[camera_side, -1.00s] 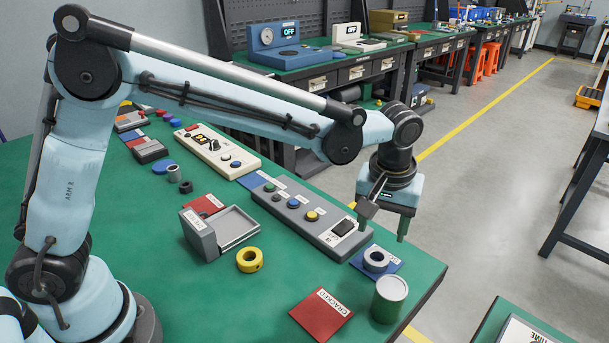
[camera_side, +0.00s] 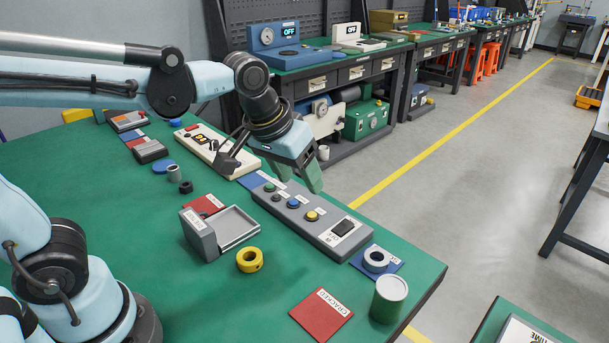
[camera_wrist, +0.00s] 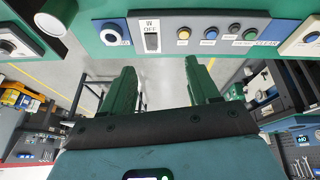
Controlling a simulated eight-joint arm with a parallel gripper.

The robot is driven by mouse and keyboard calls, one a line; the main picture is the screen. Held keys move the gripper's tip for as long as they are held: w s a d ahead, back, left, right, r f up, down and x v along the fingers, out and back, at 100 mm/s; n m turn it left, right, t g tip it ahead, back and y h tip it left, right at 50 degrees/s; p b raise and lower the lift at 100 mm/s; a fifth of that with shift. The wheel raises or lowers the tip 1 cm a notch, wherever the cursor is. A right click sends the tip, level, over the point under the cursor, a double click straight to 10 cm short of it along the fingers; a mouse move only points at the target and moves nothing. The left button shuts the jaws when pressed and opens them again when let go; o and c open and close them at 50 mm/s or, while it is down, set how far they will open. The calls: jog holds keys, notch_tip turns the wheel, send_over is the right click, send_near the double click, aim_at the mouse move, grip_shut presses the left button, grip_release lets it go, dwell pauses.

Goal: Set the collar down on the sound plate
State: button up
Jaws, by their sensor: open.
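A grey collar (camera_side: 376,260) lies flat on a blue plate (camera_side: 393,269) at the right end of the grey button panel. Both also show in the wrist view, the collar (camera_wrist: 111,37) and the plate (camera_wrist: 123,29). The blue plate's label is too small to read. A red plate (camera_side: 321,316) marked CRACKED lies bare near the front edge. A yellow collar (camera_side: 250,260) lies on the green table, apart from both plates.
A grey panel (camera_side: 310,218) with buttons and a switch runs along the table's far edge. A green cylinder (camera_side: 389,299) stands beside the blue plate. A grey tray fixture (camera_side: 233,227) stands behind the yellow collar. Open green table lies at the left.

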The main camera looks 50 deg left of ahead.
jog(key=s+a+f+m+t, duration=0.1)
jog(key=s+a+f+t, duration=0.1)
jog(key=s+a, duration=0.3)
jog(key=shift+s+a+f+m+t, duration=0.3)
jog(key=shift+s+a+f+m, duration=0.1)
jog(key=shift+s+f, duration=0.2)
dwell(0.8)
